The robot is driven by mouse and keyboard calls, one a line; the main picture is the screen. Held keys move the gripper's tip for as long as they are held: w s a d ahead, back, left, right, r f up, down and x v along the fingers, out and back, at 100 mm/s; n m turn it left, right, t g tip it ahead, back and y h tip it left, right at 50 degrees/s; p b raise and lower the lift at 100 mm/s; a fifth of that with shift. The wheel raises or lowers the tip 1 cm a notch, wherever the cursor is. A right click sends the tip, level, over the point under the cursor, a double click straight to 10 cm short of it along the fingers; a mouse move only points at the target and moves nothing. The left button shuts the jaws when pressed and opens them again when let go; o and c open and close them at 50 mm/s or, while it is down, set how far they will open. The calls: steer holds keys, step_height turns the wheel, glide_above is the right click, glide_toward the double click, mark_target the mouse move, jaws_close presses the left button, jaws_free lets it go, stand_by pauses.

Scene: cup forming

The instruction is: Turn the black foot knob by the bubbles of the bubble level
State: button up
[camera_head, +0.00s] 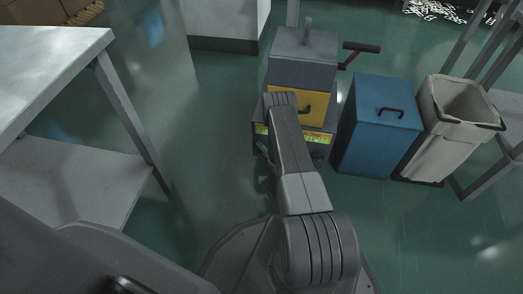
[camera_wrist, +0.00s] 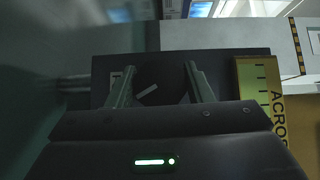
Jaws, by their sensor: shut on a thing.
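The black foot knob (camera_wrist: 158,80) shows in the wrist view between the two fingers of my gripper (camera_wrist: 160,68). It is dark and hard to outline, with a short pale mark, tilted up to the right. My gripper is shut on it. The yellow bubble level (camera_wrist: 275,125) is just right of the knob, with a green vial, dark lines and lettering starting "ACROS"; I cannot make out its bubble. In the head view the level (camera_head: 262,130) is a yellow-green strip low on the grey and yellow machine (camera_head: 303,50). My arm covers its middle. The gripper and knob cannot be made out there.
A blue bin (camera_head: 375,130) with a black handle stands close right of the machine, and a beige open bin (camera_head: 440,135) beyond it. A metal table (camera_head: 60,60) stands at left. The green floor between table and machine is clear.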

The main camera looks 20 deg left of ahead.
steer(key=n+g+h+p, duration=0.1)
steer(key=n+h, duration=0.1)
steer(key=h, duration=0.1)
steer(key=shift+r+n, duration=0.1)
steer(key=shift+n, duration=0.2)
steer(key=shift+n+h+p, duration=0.3)
steer(key=shift+n+h, duration=0.5)
steer(key=shift+h, duration=0.3)
steer(key=o, duration=1)
steer(key=p+v, duration=0.4)
steer(key=v, duration=0.9)
steer(key=shift+d+r+p, duration=0.2)
steer(key=shift+p, duration=0.15)
steer(key=shift+s, duration=0.15)
